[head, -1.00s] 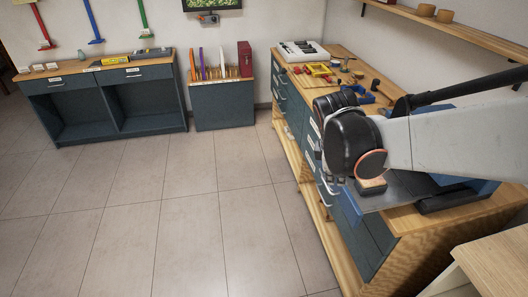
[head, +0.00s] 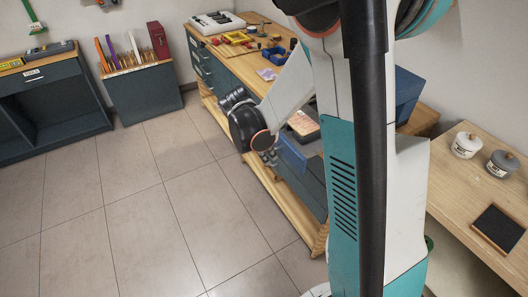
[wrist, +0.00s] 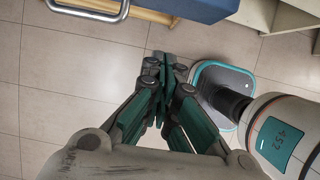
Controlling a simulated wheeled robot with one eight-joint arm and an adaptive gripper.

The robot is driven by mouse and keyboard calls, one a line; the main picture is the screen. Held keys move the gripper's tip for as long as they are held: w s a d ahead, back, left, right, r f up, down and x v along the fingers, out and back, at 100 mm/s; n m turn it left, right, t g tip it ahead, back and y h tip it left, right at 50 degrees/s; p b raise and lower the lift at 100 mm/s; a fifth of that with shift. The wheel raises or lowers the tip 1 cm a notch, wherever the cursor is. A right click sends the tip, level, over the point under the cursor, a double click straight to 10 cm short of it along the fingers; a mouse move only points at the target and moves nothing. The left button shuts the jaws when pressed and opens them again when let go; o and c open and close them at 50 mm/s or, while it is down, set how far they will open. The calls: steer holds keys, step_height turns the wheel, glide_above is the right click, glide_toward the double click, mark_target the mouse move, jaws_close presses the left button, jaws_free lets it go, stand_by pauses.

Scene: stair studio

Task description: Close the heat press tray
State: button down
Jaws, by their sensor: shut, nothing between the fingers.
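The blue heat press (head: 405,92) stands on the wooden bench and is largely hidden behind my arm. A blue upright panel (head: 292,153), which looks like the front of its tray, shows at the bench's front edge. A blue block with a straight edge also shows at the top of the wrist view (wrist: 190,8). My gripper (head: 271,158) is low in front of the bench, just left of the blue panel. In the wrist view, its fingertips (wrist: 163,66) are together and empty over the floor. I cannot tell how far the tray sticks out.
The bench (head: 222,58) holds tools and a white device (head: 217,21) at its far end. A wooden rail (head: 262,183) runs low along its front. Jars and a dark pad (head: 498,228) sit on a table at right. The tiled floor (head: 150,200) at left is clear.

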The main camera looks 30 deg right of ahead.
steer(key=d+f+b, duration=0.1)
steer(key=d+f, duration=0.2)
steer(key=d, duration=0.2)
steer(key=shift+b, duration=0.4)
steer(key=shift+w+d, duration=0.1)
steer(key=shift+d, duration=0.15)
steer(key=d, duration=2.4)
steer(key=shift+w+d, duration=0.15)
steer(key=shift+w, duration=0.25)
